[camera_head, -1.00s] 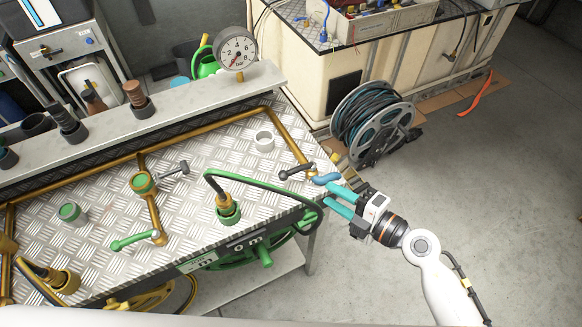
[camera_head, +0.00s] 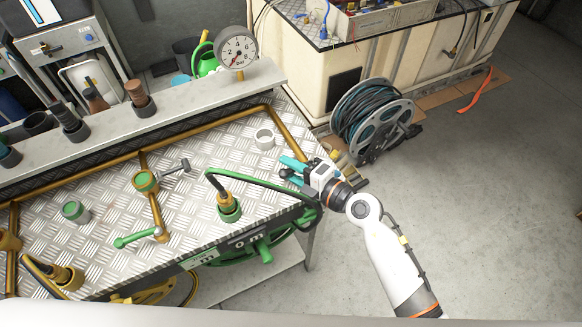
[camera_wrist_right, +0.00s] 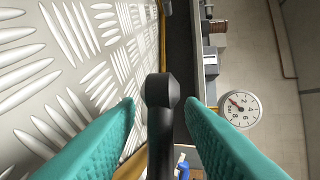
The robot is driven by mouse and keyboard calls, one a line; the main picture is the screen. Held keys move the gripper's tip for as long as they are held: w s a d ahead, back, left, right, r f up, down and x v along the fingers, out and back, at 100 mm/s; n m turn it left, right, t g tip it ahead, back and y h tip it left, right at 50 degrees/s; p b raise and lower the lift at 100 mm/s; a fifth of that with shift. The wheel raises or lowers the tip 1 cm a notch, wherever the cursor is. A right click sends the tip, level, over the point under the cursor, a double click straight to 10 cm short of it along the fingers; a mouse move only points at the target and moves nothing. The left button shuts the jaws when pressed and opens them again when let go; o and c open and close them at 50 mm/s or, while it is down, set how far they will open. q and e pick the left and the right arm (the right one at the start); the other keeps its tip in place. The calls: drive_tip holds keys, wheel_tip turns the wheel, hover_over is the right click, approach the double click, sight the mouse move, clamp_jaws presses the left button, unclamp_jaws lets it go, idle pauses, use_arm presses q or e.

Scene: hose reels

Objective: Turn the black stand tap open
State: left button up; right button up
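The black stand tap's handle (camera_wrist_right: 160,100) stands between the two teal fingers of my right gripper (camera_wrist_right: 160,108) in the right wrist view. The fingers are open, one on each side of it, with a narrow gap on both sides. In the head view my right gripper (camera_head: 289,169) is over the bench's right end. It hides most of the tap there; only the dark tip of the handle (camera_head: 284,173) shows. A blue part (camera_wrist_right: 182,168) shows low in the wrist view. My left gripper is not in view.
A brass pipe (camera_head: 285,128) runs along the bench's back and right side. A pressure gauge (camera_head: 238,52) stands behind. A green tap lever (camera_head: 134,239) and a black hose on a green-collared fitting (camera_head: 229,209) lie left of my gripper. A hose reel (camera_head: 375,118) stands on the floor.

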clamp_jaws()
